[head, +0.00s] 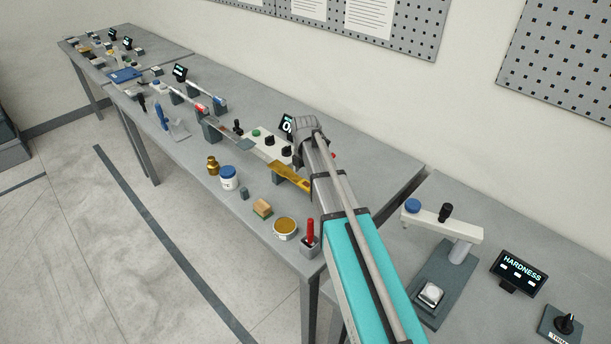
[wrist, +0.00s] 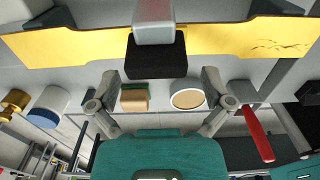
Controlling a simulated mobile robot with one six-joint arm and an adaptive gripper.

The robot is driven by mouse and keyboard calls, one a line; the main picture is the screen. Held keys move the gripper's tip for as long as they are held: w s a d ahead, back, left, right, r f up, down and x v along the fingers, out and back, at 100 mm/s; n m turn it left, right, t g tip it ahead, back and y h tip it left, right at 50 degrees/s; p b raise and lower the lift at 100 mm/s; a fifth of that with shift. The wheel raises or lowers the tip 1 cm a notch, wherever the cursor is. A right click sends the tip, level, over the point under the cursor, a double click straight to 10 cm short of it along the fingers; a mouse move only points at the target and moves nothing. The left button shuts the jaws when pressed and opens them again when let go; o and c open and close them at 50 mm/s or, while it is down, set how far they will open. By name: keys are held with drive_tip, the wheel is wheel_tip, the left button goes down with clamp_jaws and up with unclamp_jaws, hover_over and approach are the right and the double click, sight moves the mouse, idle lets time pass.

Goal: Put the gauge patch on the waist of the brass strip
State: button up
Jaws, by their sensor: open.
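My gripper (wrist: 157,78) is open, one finger on each side of the patch with clear gaps. In the head view my arm hides the fingers and the patch.
Near the bench's front edge stand a brass weight (head: 212,165), a blue-lidded jar (head: 229,178), a tan block (head: 263,208), a round tin (head: 285,228) and a red-handled tool (head: 310,235). A console with black knobs (head: 268,142) is behind the strip. The hardness tester (head: 440,225) stands at right.

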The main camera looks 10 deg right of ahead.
sight(305, 185)
wheel_tip(305, 185, up, 9)
drive_tip(key=p, duration=0.8)
drive_tip(key=shift+f, duration=0.15)
idle(0.6)
drive_tip(key=s+m, duration=2.1)
drive_tip(key=m, duration=0.3)
drive_tip(key=shift+m, duration=0.4)
drive_tip(key=shift+s+d, duration=0.1)
